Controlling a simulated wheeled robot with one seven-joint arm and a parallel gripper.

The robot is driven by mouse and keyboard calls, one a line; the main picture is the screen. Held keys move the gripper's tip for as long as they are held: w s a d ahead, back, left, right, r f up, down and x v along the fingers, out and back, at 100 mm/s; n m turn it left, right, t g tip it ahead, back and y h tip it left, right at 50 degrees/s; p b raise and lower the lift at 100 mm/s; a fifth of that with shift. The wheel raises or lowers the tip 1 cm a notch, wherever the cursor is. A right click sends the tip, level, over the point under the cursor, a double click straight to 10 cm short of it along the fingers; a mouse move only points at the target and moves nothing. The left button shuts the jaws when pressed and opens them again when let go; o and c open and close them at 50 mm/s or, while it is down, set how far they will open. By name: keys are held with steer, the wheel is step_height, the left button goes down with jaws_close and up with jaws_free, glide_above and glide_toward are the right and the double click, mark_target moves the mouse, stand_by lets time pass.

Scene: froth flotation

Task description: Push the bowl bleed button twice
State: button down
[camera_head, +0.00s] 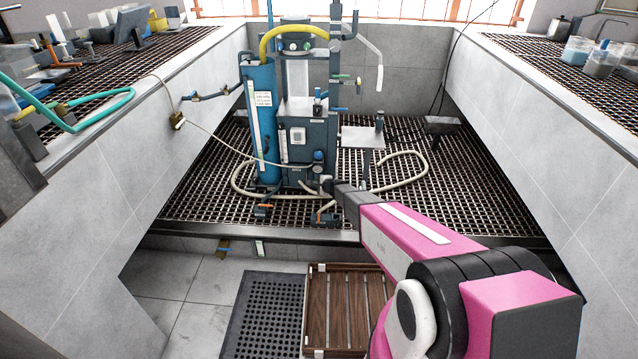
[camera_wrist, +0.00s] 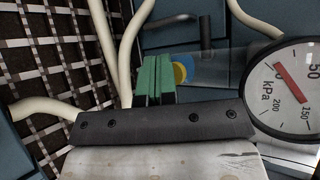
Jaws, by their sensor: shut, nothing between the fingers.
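The blue flotation machine (camera_head: 297,130) stands on the grating with a tall blue cylinder (camera_head: 262,125) on its left. My gripper (camera_head: 327,185) reaches its lower front, small and partly hidden by my arm. In the wrist view the green fingertips of my gripper (camera_wrist: 154,80) are together and empty. A small round yellow and blue part (camera_wrist: 181,73) shows just right of and beyond the fingertips; I cannot tell whether they touch. No label reading bowl bleed is legible, so I cannot tell whether this part is the button.
A round kPa gauge (camera_wrist: 287,88) with a red needle is close on the right in the wrist view. Cream hoses (camera_wrist: 103,45) run beside the fingers and loop over the grating (camera_head: 200,200). A wooden slatted platform (camera_head: 330,310) and black mat (camera_head: 265,315) lie in front.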

stand_by(0.3)
steer(key=shift+s, duration=0.9)
steer(key=shift+s+a, duration=0.1)
steer(key=shift+s, duration=2.4)
stand_by(0.5)
steer(key=s, duration=0.4)
steer(key=shift+s+d, duration=0.2)
steer(key=shift+s, duration=0.15)
steer(key=shift+w, duration=0.1)
